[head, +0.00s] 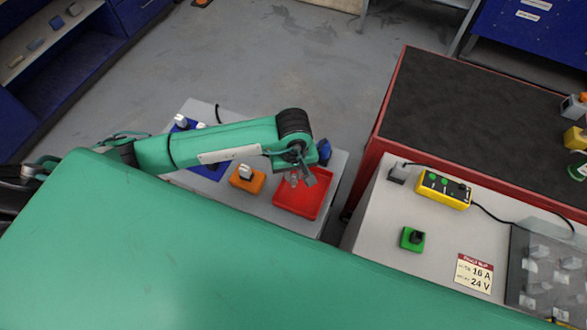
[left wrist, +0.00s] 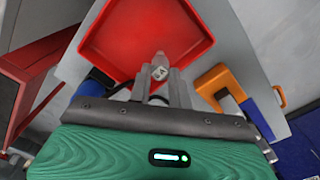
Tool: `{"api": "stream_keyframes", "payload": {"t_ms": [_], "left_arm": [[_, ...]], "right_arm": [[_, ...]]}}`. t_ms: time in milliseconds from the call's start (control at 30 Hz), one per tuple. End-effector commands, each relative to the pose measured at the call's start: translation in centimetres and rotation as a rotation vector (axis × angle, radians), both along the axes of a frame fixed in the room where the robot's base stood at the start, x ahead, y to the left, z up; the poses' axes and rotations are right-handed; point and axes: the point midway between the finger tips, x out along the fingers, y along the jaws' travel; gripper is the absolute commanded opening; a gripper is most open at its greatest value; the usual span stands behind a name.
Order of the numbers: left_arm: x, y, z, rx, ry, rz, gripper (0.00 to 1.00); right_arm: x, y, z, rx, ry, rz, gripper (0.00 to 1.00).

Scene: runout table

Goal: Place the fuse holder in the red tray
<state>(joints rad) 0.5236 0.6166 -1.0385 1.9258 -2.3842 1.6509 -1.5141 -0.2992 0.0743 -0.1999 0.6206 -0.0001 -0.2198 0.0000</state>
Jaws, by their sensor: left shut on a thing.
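The red tray (head: 311,203) lies on a light grey table, right of the orange block. It also shows in the left wrist view (left wrist: 112,38), with its near edge by the fingers. My left gripper (head: 297,179) is above the tray in the head view. It is shut on a small pale grey piece, which looks like the fuse holder (left wrist: 159,70), between the fingertips (left wrist: 159,84). The fingers hide part of it. I cannot tell how high it is above the tray floor. The tray looks otherwise empty. My right gripper is not in view.
An orange holder (head: 247,180) with a white piece and a blue tray (head: 209,170) stand left of the red tray. A blue item (head: 324,152) is at its back right.

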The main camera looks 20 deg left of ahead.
Motion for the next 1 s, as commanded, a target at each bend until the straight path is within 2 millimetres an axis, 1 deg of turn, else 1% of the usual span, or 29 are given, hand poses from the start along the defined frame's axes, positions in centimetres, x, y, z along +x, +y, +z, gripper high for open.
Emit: {"api": "stream_keyframes", "payload": {"t_ms": [233, 367, 400, 500, 767, 900, 933, 1000], "left_arm": [[0.0, 0.0, -0.2, 0.0, -0.001, 0.0, 0.0], [0.0, 0.0, -0.6, 0.0, -0.001, 0.0, 0.0], [0.0, 0.0, -0.5, 0.0, -0.001, 0.0, 0.24], [0.0, 0.0, -0.4, 0.0, -0.001, 0.0, 0.41], [0.0, 0.0, -0.4, 0.0, -0.001, 0.0, 0.41], [0.0, 0.0, 0.1, -0.001, -0.001, 0.0, 0.41], [0.1, 0.0, 0.1, -0.001, -0.003, 0.0, 0.41], [0.2, 0.0, 1.0, -0.002, -0.006, 0.0, 0.41]], "right_arm": [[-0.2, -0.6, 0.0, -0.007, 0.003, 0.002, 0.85], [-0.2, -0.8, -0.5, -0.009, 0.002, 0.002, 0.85], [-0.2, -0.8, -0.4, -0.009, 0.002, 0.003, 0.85], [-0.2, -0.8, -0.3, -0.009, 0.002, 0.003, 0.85], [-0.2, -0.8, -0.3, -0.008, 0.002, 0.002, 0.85], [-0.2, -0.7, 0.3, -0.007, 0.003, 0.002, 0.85], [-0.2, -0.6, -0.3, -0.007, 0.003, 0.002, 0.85], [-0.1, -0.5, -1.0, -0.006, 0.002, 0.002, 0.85]]}}
